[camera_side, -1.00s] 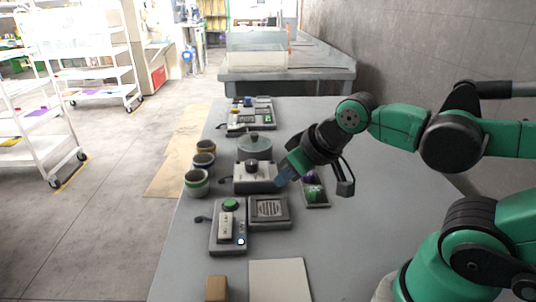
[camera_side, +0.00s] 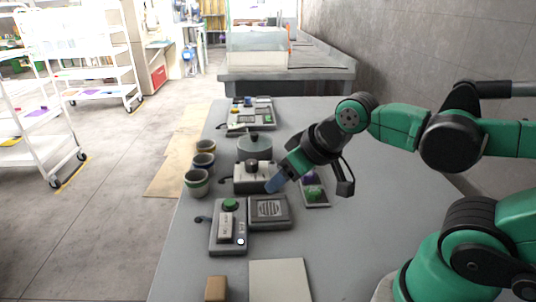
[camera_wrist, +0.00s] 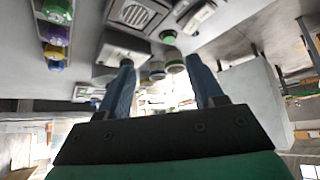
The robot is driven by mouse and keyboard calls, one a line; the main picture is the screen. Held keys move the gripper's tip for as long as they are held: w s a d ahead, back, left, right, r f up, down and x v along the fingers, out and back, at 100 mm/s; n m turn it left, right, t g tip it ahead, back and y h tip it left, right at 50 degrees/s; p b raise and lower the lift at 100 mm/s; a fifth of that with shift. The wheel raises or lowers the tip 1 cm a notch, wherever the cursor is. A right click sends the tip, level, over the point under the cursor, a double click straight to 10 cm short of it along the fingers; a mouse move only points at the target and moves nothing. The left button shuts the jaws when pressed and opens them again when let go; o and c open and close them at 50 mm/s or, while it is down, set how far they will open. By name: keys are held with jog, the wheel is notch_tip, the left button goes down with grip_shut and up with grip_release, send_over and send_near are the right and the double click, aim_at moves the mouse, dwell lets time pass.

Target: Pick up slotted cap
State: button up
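Several coloured caps sit in a small tray right of my gripper. In the side view a purple cap (camera_side: 309,178) and a green cap (camera_side: 313,194) show, partly behind my wrist. I cannot make out which one is slotted. My gripper (camera_side: 275,184) also shows in the wrist view (camera_wrist: 160,62). Its two blue fingers are wide apart with nothing held. It hangs beside the grey box with a dark knob (camera_side: 252,168).
A grille box (camera_side: 269,209) and a button box (camera_side: 229,228) stand in front. Several cups (camera_side: 196,183) line the left table edge, with a lidded round pot (camera_side: 254,146) behind. A flat pale board (camera_side: 280,282) lies at the front. The table's right side is clear.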

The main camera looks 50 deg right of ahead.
jog(key=shift+o, duration=1.2)
jog(key=n+g, duration=0.4)
jog(key=g, duration=0.3)
send_over(308, 176)
jog(key=d, duration=0.1)
jog(key=f, duration=0.7)
jog(key=shift+w+d, duration=0.2)
jog(key=shift+w, duration=0.2)
jog(key=shift+d+f, duration=0.15)
jog(key=shift+f, duration=2.75)
